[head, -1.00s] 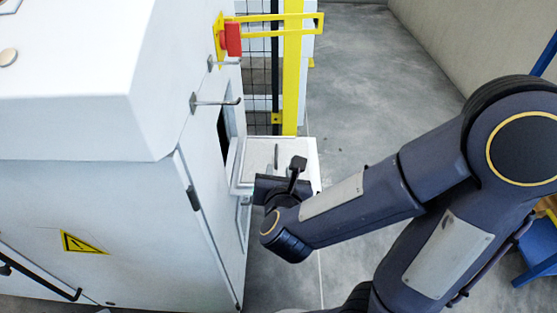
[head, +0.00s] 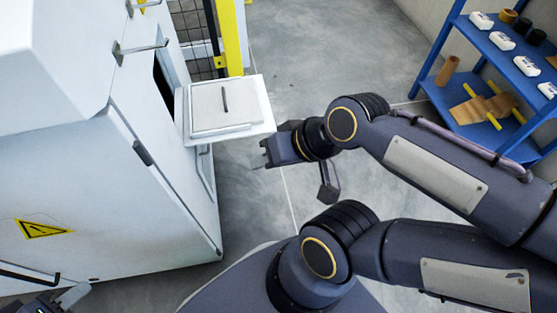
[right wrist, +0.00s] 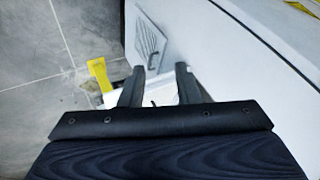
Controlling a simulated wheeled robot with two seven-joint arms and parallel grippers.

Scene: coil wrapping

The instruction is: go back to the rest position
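My right gripper (head: 264,153) is out past the near corner of a white flap-like shelf (head: 262,122) on the white machine's side. In the right wrist view its two fingers (right wrist: 160,72) stand apart with nothing held between them; the white shelf shows beyond them. My left gripper (head: 62,300) shows only in part at the bottom left corner, in front of the machine; its fingers are mostly cut off by the frame. No coil shows at either gripper.
The white machine (head: 90,180) fills the left side. A yellow post (head: 231,35) and black mesh fence stand behind it. A blue shelf rack (head: 465,95) with rolls and small white boxes is at the upper right. Grey floor (head: 330,50) is clear between.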

